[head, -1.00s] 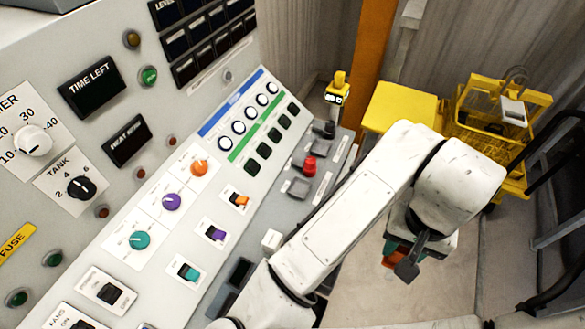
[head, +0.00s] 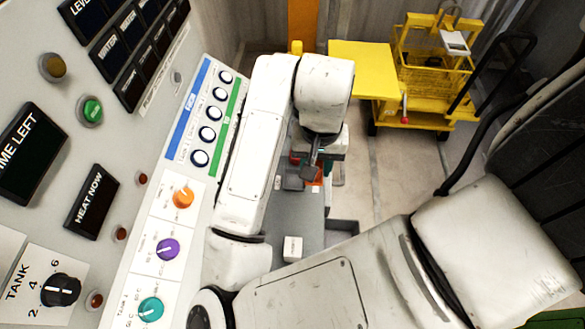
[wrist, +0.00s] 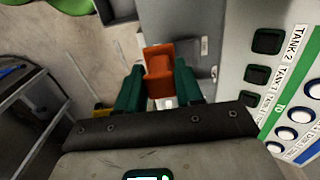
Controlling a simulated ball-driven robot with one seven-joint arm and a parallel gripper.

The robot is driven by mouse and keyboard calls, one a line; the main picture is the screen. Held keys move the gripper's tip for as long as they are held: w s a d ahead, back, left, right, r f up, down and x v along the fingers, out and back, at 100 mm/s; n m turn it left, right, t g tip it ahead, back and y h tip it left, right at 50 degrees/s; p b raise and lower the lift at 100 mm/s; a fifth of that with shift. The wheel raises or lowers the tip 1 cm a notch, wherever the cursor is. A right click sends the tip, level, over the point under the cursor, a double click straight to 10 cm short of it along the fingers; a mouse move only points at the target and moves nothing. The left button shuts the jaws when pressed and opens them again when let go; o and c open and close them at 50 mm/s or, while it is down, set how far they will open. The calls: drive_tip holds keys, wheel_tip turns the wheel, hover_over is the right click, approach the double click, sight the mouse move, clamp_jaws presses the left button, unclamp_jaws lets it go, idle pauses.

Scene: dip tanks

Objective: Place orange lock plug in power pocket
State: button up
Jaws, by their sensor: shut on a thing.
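The orange lock plug (wrist: 158,70) sits between the green fingertips of my gripper (wrist: 158,88) in the wrist view, and the gripper is shut on it. In the head view, my gripper (head: 318,172) is over the grey ledge beside the control panel, with a bit of the orange plug (head: 314,178) showing below it. My wrist and fingers hide much of that part of the ledge. I cannot make out the power pocket in either current view, nor tell whether the plug touches the ledge.
The sloped panel (head: 185,215) with knobs and buttons stands close on the left of my arm. A white block (head: 292,249) is on the ledge (head: 312,222), near a grey tray (head: 343,228). A yellow cart (head: 425,90) stands behind, with open floor (head: 400,165) before it.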

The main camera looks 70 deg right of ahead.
drive_tip(key=w+d+f, duration=0.1)
drive_tip(key=w+f, duration=0.2)
drive_tip(key=f, duration=0.1)
drive_tip(key=w+d+f, duration=0.1)
drive_tip(key=w+f, duration=0.1)
drive_tip(key=shift+w+d+f, duration=0.25)
drive_tip(key=shift+w+d, duration=0.05)
drive_tip(key=shift+d, duration=0.05)
drive_tip(key=shift+w+f, duration=0.1)
drive_tip(key=shift+f, duration=1.5)
drive_tip(key=shift+f, duration=0.1)
drive_tip(key=shift+f+b, duration=0.15)
drive_tip(key=shift+b, duration=0.15)
drive_tip(key=o, duration=1.1)
wheel_tip(320, 180, up, 12)
drive_tip(key=p, duration=0.1)
drive_tip(key=shift+r+p, duration=0.25)
drive_tip(key=shift+p, duration=0.15)
